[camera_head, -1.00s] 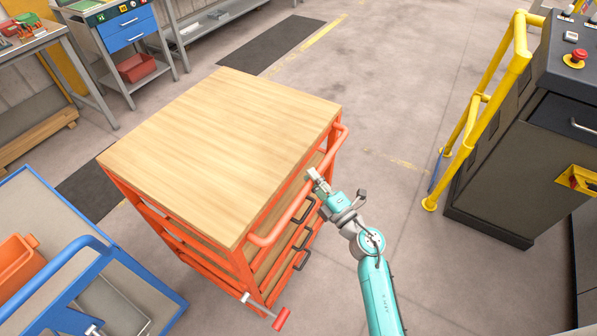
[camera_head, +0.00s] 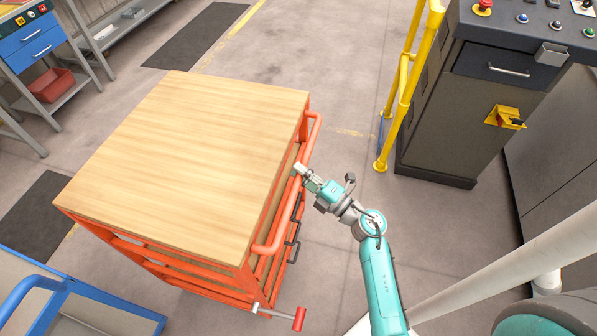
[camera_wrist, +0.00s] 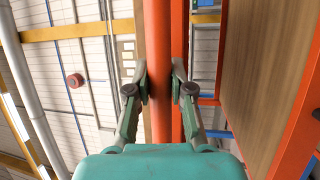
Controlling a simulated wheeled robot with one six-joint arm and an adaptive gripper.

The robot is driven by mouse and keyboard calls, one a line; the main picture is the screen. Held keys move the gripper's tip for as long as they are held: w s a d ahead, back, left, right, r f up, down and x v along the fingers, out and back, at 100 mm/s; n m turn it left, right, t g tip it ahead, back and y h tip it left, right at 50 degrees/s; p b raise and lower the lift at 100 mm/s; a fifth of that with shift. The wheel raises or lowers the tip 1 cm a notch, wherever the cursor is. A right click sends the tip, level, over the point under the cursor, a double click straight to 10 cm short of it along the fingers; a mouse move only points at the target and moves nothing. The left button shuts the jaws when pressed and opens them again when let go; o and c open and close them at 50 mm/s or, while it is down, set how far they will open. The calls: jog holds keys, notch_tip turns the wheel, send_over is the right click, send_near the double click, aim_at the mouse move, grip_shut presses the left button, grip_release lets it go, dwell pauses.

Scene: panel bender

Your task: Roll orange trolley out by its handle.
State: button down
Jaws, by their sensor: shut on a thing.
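The orange trolley (camera_head: 180,243) has a wooden top and stands on the floor left of my arm. Its orange handle (camera_head: 284,220) is a bar along the right side of the top. My gripper (camera_head: 301,171) is at the upper half of this bar. In the wrist view the handle (camera_wrist: 157,60) runs between the two fingers of my gripper (camera_wrist: 159,90), which are shut on it. The trolley's frame and wooden side show just to the right there. A lever with a red grip (camera_head: 299,319) sticks out at the trolley's near corner.
A yellow railing (camera_head: 408,90) and a dark control cabinet (camera_head: 470,125) stand to the right. A blue cart (camera_head: 85,300) is close at lower left. Blue-drawer workbench (camera_head: 30,45) is at upper left. Grey floor (camera_head: 335,110) is clear between trolley and railing.

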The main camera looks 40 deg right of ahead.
jog(key=shift+f, duration=0.1)
jog(key=c, duration=1)
grip_release()
jog(key=v, duration=1.2)
jog(key=shift+a, duration=0.1)
